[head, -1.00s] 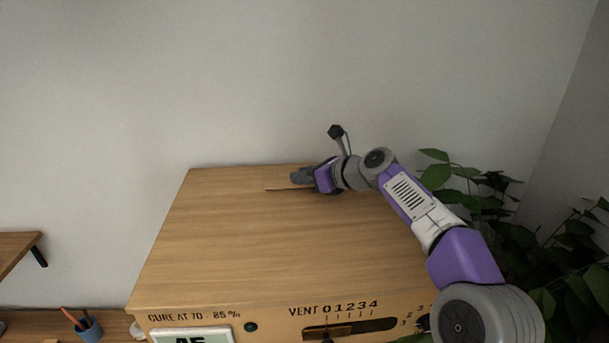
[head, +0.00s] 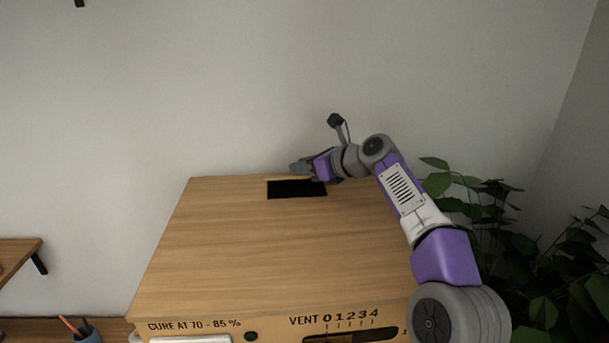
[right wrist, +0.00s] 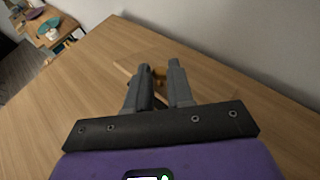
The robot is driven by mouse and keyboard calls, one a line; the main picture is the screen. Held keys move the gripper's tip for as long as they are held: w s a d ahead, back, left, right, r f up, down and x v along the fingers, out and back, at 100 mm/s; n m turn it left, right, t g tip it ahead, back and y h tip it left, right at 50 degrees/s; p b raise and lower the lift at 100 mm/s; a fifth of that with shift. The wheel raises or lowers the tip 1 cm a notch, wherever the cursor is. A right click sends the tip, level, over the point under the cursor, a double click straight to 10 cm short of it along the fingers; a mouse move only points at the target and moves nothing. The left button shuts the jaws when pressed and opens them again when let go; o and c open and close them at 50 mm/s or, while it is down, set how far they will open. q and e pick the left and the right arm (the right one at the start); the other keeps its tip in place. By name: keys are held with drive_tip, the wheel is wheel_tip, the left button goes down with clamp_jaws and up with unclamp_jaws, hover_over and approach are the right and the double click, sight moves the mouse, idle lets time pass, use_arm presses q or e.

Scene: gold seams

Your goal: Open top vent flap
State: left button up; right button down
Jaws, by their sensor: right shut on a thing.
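The wooden cabinet top (head: 230,240) shows a dark rectangular vent opening (head: 297,189) near its back edge. My right gripper (head: 301,169) is just behind the opening, close to the wall. In the right wrist view the gripper (right wrist: 160,76) is shut on a small brass-coloured knob (right wrist: 160,73), mostly hidden by the fingers. A wooden panel, apparently the vent flap (right wrist: 128,66), shows beside the fingertips. How far it is tilted or shifted I cannot tell. My left gripper is not in view.
A grey wall (head: 250,90) stands close behind the cabinet. A leafy plant (head: 530,260) is to the right, near my right arm. A shelf (head: 18,253) and a pencil cup (head: 86,332) are at the left. The cabinet top in front of the opening is clear.

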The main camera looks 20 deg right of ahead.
drive_tip(key=shift+w+d+r, duration=0.2)
drive_tip(key=shift+w+r, duration=0.25)
drive_tip(key=shift+r, duration=0.05)
drive_tip(key=shift+w+d+r, duration=0.15)
drive_tip(key=shift+w+r, duration=0.3)
drive_tip(key=c, duration=1)
unclamp_jaws()
drive_tip(key=shift+w+d+f, duration=0.1)
drive_tip(key=shift+d, duration=0.05)
drive_tip(key=shift+c, duration=0.2)
drive_tip(key=shift+s, duration=0.2)
drive_tip(key=v, duration=0.7)
drive_tip(key=shift+b, duration=0.45)
drive_tip(key=shift+o, duration=0.2)
